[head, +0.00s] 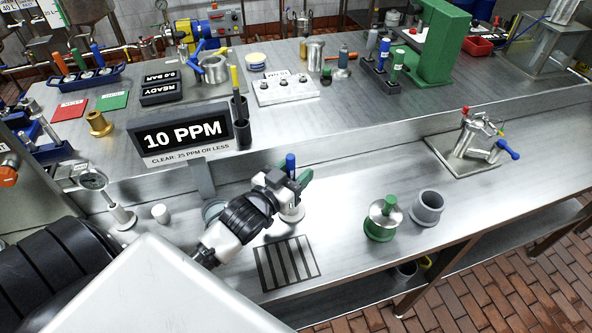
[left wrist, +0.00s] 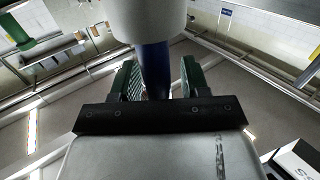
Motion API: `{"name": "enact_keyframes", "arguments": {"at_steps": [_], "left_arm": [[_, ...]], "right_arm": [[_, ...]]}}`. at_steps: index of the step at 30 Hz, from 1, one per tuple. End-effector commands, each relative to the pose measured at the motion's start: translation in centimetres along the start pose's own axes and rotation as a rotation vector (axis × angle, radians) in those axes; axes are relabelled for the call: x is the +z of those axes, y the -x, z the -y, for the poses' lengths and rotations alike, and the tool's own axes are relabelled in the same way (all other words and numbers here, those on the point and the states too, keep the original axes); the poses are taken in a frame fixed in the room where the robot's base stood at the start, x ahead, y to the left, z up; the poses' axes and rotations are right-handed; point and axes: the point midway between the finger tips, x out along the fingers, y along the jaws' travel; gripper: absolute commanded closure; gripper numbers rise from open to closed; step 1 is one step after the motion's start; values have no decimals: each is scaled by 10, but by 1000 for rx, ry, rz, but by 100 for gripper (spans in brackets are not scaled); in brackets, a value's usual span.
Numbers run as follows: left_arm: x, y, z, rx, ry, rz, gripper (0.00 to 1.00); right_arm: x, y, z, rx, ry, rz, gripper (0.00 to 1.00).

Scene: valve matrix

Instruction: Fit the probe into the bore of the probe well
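My left gripper (head: 298,178) is low over the front bench, its green fingers around an upright blue shaft (head: 291,162). A pale round base (head: 291,213) shows directly below. In the left wrist view the blue shaft (left wrist: 155,68) stands between the fingers, with a gap on its right side, and a pale grey cylinder (left wrist: 150,18) covers its upper end. I cannot tell for certain whether this is the probe. A dark stick with a yellow top (head: 235,80) stands beside the display. No bore is clearly recognisable as the probe well. My right gripper is not in view.
A display reading 10 PPM (head: 185,133) stands behind. A striped grate (head: 287,263) lies in front. A green-and-silver piece (head: 383,218), a grey cup (head: 427,207) and a steel valve fixture (head: 478,142) stand to the right. A gauge (head: 95,182) stands left. The front bench between is clear.

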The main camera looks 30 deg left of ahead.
Motion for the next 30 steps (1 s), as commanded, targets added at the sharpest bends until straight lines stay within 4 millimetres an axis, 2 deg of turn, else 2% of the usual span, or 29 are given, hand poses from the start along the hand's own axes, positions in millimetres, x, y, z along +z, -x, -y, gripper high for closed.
{"name": "enact_keyframes", "arguments": {"at_steps": [9,11,24,30], "left_arm": [[-5,0,0,0,-1,-1,55],[-1,6,0,0,0,2,55],[0,92,0,-1,0,4,55],[-2,115,0,-1,0,1,55]], "right_arm": [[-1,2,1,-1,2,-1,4],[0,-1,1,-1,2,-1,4],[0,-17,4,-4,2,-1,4],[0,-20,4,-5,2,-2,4]]}}
